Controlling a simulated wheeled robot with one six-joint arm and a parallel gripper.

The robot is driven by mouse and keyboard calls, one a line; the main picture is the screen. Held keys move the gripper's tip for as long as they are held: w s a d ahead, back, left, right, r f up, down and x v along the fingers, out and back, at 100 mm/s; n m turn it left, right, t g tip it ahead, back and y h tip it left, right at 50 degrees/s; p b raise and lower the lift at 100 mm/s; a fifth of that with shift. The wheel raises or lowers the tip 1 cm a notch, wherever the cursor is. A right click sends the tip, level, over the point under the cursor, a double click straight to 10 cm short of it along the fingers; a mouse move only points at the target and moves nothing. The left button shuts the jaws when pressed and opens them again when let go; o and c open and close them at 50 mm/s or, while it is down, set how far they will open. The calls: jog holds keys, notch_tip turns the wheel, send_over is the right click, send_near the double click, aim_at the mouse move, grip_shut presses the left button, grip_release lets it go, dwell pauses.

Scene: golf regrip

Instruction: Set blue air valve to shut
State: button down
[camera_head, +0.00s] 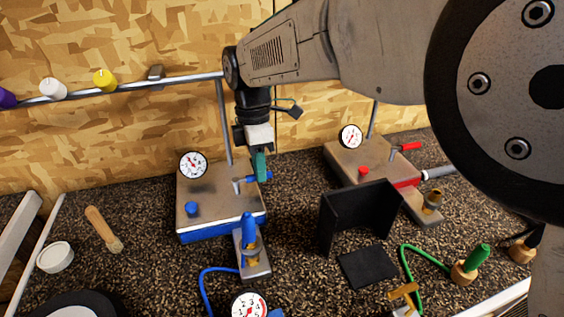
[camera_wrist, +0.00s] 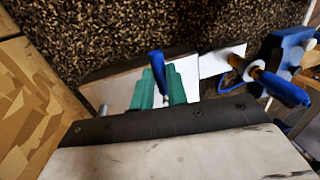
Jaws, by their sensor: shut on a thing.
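The blue air valve's lever handle (camera_wrist: 156,63) shows in the wrist view between the two green fingers of my gripper (camera_wrist: 160,85). My gripper is shut on this handle. In the head view my gripper (camera_head: 260,166) is at the blue valve handle (camera_head: 262,177), at the right back of the blue-sided station (camera_head: 182,236). The fingers hide part of the handle there. The valve's metal stem shows just left of the fingers. A white gauge (camera_head: 193,165) and a blue knob (camera_head: 192,209) are on the same station.
A red-sided station (camera_head: 352,160) with a red lever (camera_head: 410,146) stands to the right. A black angled screen (camera_head: 357,215) stands in front of it. A blue-tipped brass fitting (camera_head: 249,230) stands close in front of the blue station. A rail (camera_head: 130,88) with colored caps crosses the back wall.

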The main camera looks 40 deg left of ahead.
jog(key=shift+a+r, duration=0.1)
dwell(0.3)
jog(key=c, duration=1.4)
grip_release()
jog(key=r, duration=0.5)
jog(key=w+a+r, duration=0.1)
jog(key=r, duration=0.1)
jog(key=shift+a+r, duration=0.1)
jog(key=shift+r, duration=0.2)
